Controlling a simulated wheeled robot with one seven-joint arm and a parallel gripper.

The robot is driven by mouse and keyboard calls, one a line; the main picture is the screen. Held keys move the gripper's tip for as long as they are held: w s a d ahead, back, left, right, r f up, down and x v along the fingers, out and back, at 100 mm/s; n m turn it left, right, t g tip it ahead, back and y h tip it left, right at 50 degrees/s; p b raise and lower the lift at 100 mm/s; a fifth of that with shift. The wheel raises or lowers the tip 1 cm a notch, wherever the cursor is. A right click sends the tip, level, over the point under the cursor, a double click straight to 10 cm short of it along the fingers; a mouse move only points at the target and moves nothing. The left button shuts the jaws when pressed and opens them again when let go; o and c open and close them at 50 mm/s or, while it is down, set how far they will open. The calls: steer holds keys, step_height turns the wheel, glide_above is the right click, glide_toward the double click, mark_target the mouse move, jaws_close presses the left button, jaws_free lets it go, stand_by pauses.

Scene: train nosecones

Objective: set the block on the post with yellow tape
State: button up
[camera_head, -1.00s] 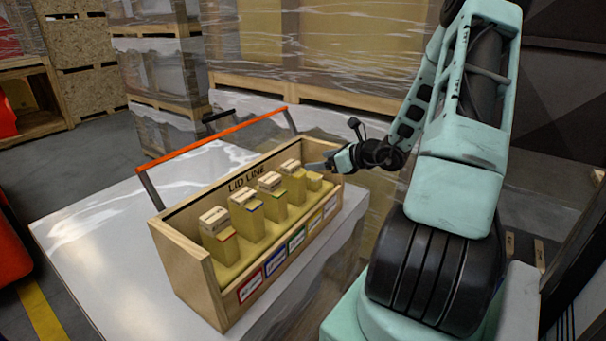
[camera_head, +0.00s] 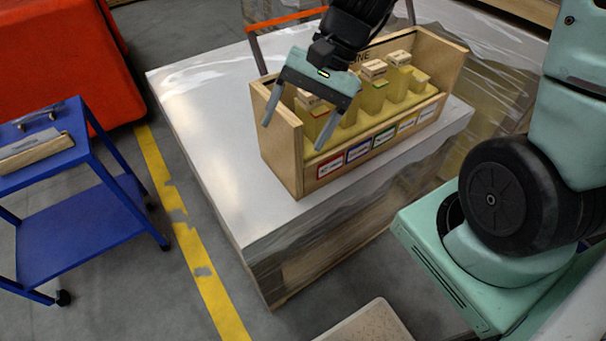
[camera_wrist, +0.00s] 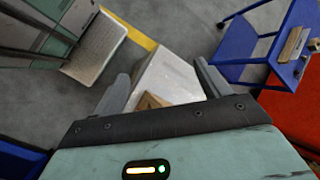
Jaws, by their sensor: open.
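A wooden box (camera_head: 272,137) with lettering on its back holds a row of yellowish posts with coloured tape. Several posts carry pale wooden blocks (camera_head: 374,68); the short post at the right end (camera_head: 419,80) shows no block on top. Its tape colour is too small to tell. A long wooden block (camera_head: 35,153) lies on a blue cart at the left; it also shows in the wrist view (camera_wrist: 291,44). My gripper (camera_head: 298,120) is open and empty, fingers pointing down, in front of the box's left end in the picture. It hides part of the left posts.
The box stands on a wrapped pallet load (camera_head: 215,150) with bare space at its left. The blue cart (camera_head: 75,215) has a dark tool-like item (camera_head: 37,120) on top. A red object (camera_head: 55,55) stands behind it. A yellow floor line (camera_head: 190,240) runs between cart and pallet.

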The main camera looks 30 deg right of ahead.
steer(key=s+a+r+n+t+h, duration=0.1)
steer(key=s+a+n+h, duration=0.5)
steer(key=s+n, duration=0.6)
steer(key=r+n, duration=0.1)
steer(key=n, duration=0.2)
steer(key=shift+w, duration=0.1)
